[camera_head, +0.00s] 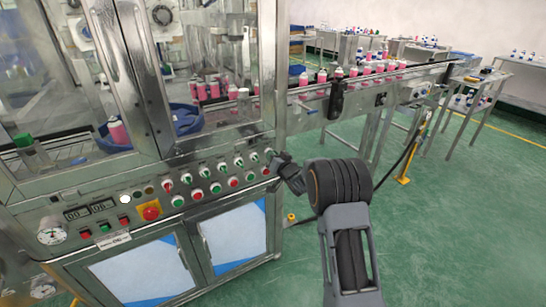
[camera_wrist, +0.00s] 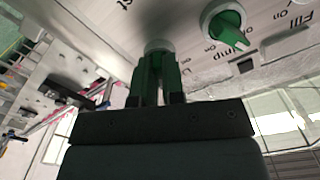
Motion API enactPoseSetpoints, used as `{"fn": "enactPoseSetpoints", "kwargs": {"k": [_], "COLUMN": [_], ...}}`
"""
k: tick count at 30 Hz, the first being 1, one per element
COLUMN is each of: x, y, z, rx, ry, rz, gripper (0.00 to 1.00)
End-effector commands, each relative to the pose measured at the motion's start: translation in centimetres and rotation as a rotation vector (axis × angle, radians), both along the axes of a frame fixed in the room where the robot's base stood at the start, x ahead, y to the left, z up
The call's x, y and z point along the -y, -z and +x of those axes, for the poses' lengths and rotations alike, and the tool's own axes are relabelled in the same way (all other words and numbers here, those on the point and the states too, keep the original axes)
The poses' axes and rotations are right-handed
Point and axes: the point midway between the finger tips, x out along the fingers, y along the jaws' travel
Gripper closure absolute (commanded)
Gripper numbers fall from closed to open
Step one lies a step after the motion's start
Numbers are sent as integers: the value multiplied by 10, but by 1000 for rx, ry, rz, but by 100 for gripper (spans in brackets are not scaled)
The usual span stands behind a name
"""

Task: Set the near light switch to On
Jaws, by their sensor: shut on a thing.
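A control panel (camera_head: 150,195) runs across the front of the machine, with rows of red and green switches and buttons. My gripper (camera_head: 277,160) is at the panel's right end, at the last switch of the upper row. In the wrist view my gripper (camera_wrist: 158,92) is shut on a green switch knob (camera_wrist: 157,58) with a pale round base. The fingers hide most of this knob and its label, so its setting cannot be read. Another green switch (camera_wrist: 226,30) sits to its right, turned at a slant, with "On" lettering near it.
A conveyor (camera_head: 370,78) with pink bottles leaves the machine to the right. A white-faced gauge (camera_head: 51,230) and a red emergency button on yellow (camera_head: 150,212) are at the panel's left. Glass doors (camera_head: 130,75) stand above the panel. Green floor (camera_head: 440,230) is clear at the right.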

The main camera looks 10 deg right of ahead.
Motion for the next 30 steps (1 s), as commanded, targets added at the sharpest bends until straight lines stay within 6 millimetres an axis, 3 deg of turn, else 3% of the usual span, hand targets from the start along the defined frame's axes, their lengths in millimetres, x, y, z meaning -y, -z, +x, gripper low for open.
{"fn": "enactPoseSetpoints", "kwargs": {"k": [23, 24, 30], "x": [0, 0, 0], "y": [0, 0, 0], "z": [0, 0, 0], "rx": [-30, -30, -29], "ry": [0, 0, 0], "rz": [94, 94, 93], "gripper": [100, 89, 70]}}
